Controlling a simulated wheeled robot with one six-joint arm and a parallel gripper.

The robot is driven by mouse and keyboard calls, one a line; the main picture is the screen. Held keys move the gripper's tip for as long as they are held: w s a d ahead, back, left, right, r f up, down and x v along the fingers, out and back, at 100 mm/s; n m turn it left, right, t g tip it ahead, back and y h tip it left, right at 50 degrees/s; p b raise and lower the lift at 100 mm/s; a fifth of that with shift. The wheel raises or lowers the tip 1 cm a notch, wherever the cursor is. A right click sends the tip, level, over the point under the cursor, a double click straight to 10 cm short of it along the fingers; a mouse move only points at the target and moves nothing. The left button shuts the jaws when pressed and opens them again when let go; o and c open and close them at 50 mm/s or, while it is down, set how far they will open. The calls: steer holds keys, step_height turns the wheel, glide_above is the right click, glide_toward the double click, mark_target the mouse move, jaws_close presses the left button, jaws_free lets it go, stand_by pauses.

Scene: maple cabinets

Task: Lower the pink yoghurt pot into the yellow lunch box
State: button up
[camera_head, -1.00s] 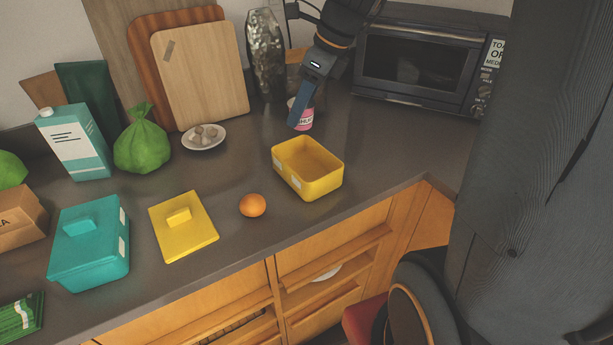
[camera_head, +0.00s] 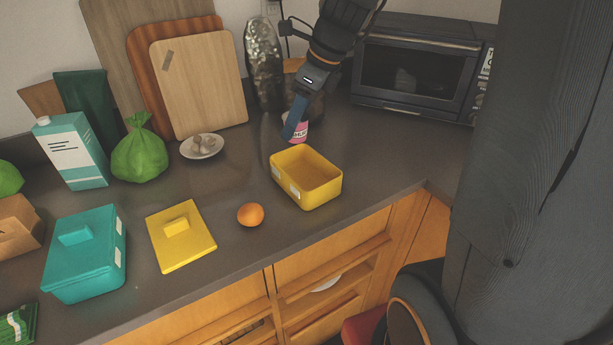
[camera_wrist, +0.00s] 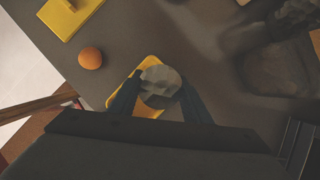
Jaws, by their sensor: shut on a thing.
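The pink yoghurt pot (camera_head: 301,133) is between the fingers of my gripper (camera_head: 294,128), which is shut on it. In the head view it appears just behind the far rim of the yellow lunch box, partly covered by a blue finger. In the wrist view the pot's pale, crinkled top (camera_wrist: 160,80) is between both fingers, with part of the lunch box (camera_wrist: 148,110) showing behind it. The lunch box (camera_head: 322,193) is open and looks empty in the head view. Its yellow lid (camera_head: 190,248) lies flat on the counter to the left.
An orange (camera_head: 250,215) lies between the lid and the lunch box. A teal box (camera_head: 85,262) is at the left. The counter's front edge is close to the lunch box.

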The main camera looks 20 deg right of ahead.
mark_target(296, 142)
steer(key=shift+f, duration=0.1)
stand_by(0.4)
steer(key=shift+f+b, duration=1.3)
steer(key=shift+f, duration=1.45)
steer(key=shift+f+b, duration=0.3)
steer(key=shift+f, duration=0.35)
steer(key=o, duration=1.2)
steer(key=shift+r, duration=0.1)
